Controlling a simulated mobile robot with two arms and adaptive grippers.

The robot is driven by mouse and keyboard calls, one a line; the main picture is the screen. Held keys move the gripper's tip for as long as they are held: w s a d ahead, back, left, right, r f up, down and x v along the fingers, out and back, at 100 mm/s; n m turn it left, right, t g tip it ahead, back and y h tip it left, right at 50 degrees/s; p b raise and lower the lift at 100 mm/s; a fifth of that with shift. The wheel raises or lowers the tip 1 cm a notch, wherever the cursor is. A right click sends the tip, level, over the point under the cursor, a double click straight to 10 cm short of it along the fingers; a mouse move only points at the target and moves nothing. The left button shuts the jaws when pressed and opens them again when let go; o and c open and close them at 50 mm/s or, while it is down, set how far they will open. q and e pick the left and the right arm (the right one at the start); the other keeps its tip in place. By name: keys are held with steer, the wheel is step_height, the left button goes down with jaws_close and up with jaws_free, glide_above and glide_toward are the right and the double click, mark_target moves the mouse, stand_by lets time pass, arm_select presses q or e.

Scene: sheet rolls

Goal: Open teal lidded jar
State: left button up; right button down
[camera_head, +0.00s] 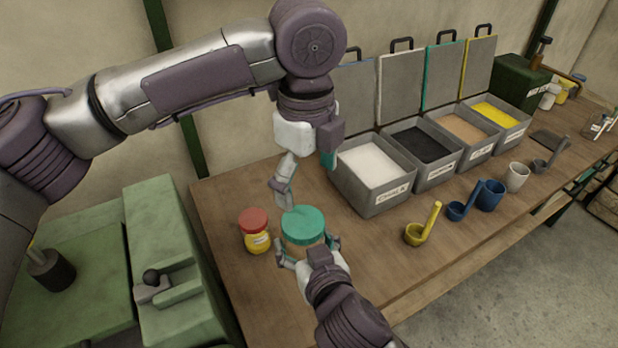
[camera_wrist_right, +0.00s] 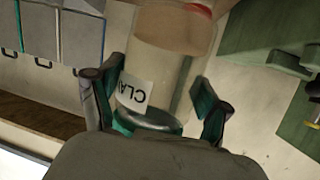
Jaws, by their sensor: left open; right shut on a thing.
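The teal lidded jar stands at the table's near left, its teal lid (camera_head: 303,225) on top and its brownish body (camera_head: 304,245) below. My right gripper (camera_head: 306,246) is shut around the jar body from the front. In the right wrist view the jar's pale clear body (camera_wrist_right: 165,75), with a white label reading "CLA", is between the fingers (camera_wrist_right: 155,105). My left gripper (camera_head: 284,198) is open and points down just above and behind the lid. I cannot tell whether it touches the lid.
A red-lidded yellow jar (camera_head: 257,232) stands close left of the teal one. Grey bins with raised lids (camera_head: 378,178) line the back. A yellow ladle (camera_head: 420,232), a blue scoop (camera_head: 460,208), a blue cup (camera_head: 490,195) and a white cup (camera_head: 517,177) stand to the right.

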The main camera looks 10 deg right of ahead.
mark_target(308, 220)
arm_select(q)
steer(key=shift+s+f, duration=0.25)
steer(key=shift+f, duration=0.15)
step_height(308, 220, down, 8)
steer(key=shift+w+r, duration=0.1)
steer(key=shift+r, duration=0.15)
steer(key=shift+c, duration=0.4)
